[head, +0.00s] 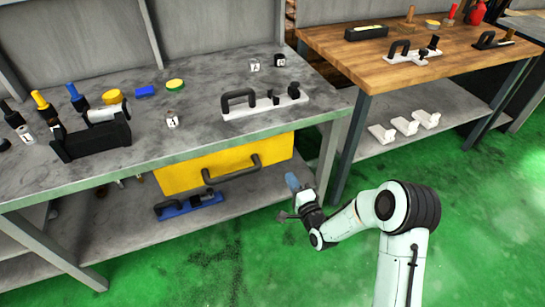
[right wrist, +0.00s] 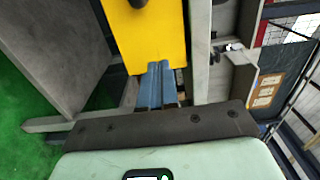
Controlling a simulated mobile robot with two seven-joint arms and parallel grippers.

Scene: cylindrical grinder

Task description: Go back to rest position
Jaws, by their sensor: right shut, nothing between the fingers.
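My right gripper (head: 292,182) is in front of the grey workbench, over the green floor, at the lower right of the bench. Its blue fingers are together with nothing between them. In the right wrist view the fingers (right wrist: 158,84) lie side by side and point toward the yellow drawer (right wrist: 143,35). In the head view the right arm comes up from the bottom right and bends at the elbow. My left gripper does not show in either view.
The grey workbench (head: 205,120) holds bottles, marked cubes and a black-handled fixture (head: 262,101). A yellow drawer (head: 225,165) hangs below its top. A blue tool (head: 188,205) lies on the lower shelf. A wooden table (head: 345,60) stands behind right. Green floor (head: 230,270) is clear in front.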

